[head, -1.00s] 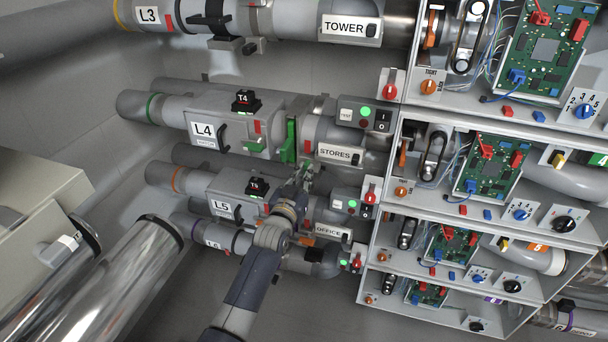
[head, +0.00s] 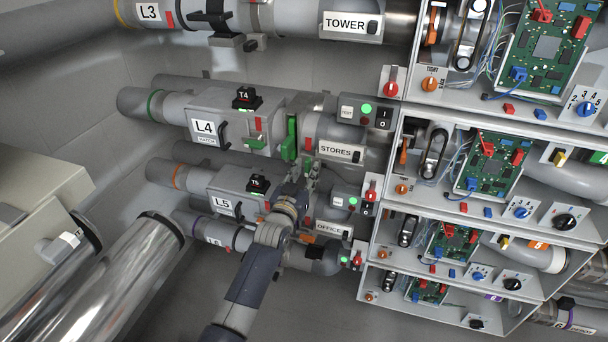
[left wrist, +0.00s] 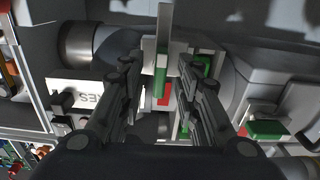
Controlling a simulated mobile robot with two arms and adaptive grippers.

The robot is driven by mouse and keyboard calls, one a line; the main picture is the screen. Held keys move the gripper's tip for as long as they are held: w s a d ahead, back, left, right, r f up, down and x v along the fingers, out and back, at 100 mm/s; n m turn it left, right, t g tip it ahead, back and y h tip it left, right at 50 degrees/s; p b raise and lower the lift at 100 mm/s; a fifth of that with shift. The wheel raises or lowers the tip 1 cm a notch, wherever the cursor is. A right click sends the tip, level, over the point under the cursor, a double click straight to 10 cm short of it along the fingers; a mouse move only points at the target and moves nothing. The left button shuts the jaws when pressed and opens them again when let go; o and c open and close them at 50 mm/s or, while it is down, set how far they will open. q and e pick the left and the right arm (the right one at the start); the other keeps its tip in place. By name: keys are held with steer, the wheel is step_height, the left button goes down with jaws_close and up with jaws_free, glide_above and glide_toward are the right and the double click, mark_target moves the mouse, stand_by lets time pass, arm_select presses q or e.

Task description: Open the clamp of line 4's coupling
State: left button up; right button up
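Line 4's pipe housing, marked L4 (head: 204,127), runs across the middle of the head view. Its coupling carries an upright green clamp lever (head: 289,138) left of the STORES sign (head: 336,152). My left gripper (head: 306,166) is just below the lever's lower end. In the left wrist view the green lever (left wrist: 160,70) stands between the two spread fingers of the left gripper (left wrist: 154,72), with a red patch (left wrist: 163,95) beyond it. The fingers are open; I cannot tell whether either touches the lever. My right gripper is in neither view.
A smaller green handle (head: 254,141) sits on the L4 housing. Line 5's housing, marked L5 (head: 223,205), lies close below. The STORES switch box (head: 366,112) and the circuit-board cabinet (head: 394,160) stand to the right. Line 3's pipe (head: 150,12) crosses above.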

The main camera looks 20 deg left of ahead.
arm_select(q)
steer(key=shift+s, duration=0.1)
steer(key=s, duration=1.1)
steer(key=shift+s+a, duration=0.2)
steer(key=shift+s, duration=0.2)
steer(key=shift+f, duration=0.1)
